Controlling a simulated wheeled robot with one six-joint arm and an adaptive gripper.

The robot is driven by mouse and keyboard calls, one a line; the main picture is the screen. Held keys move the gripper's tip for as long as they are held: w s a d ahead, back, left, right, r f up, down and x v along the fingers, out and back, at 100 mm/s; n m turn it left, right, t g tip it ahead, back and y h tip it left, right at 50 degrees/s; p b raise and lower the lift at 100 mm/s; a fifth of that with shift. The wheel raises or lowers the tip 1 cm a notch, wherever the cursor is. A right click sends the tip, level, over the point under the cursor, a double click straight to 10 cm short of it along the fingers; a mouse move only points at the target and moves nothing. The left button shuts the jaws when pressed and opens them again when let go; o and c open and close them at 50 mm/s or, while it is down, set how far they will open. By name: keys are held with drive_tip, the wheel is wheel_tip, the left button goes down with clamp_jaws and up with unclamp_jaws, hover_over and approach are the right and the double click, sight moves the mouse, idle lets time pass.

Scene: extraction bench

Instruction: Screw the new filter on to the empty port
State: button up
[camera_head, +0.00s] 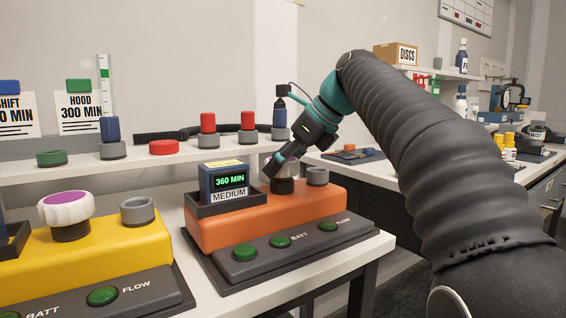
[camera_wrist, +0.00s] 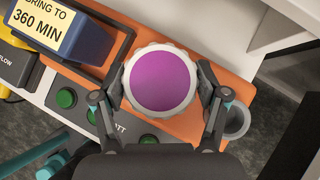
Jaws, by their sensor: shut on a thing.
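My gripper (camera_wrist: 160,98) is shut on a white ribbed filter with a purple top (camera_wrist: 163,80), one finger on each side. The filter is over the left port position of the orange unit (camera_head: 225,232). In the head view my gripper (camera_head: 280,166) mostly hides the filter, with a dark neck (camera_head: 283,186) below it; I cannot tell how firmly it is seated. A grey open port (camera_head: 318,177) stands to its right, and it also shows in the wrist view (camera_wrist: 236,121). Another white, purple-topped filter (camera_head: 66,206) sits on the yellow unit (camera_head: 95,258).
A blue timer box (camera_head: 224,181) reading 360 MIN sits in a dark tray left of my gripper. The yellow unit has a grey open port (camera_head: 138,210). The shelf (camera_head: 85,172) behind holds red, blue and green capped pieces. Green buttons (camera_head: 280,241) line the orange unit's front.

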drive_tip(key=shift+f, duration=0.3)
drive_tip(key=m+t, duration=0.1)
drive_tip(key=m, duration=0.1)
drive_tip(key=m+t+h, duration=0.1)
drive_tip(key=shift+s+a+r+m+h, duration=0.1)
drive_tip(key=shift+m+h, duration=0.2)
drive_tip(key=shift+m, duration=0.1)
drive_tip(key=shift+m+t+h+p, duration=0.6)
drive_tip(key=shift+m+h, duration=0.1)
drive_tip(key=shift+m, duration=0.6)
drive_tip(key=o, duration=1.4)
drive_tip(key=shift+o, duration=0.2)
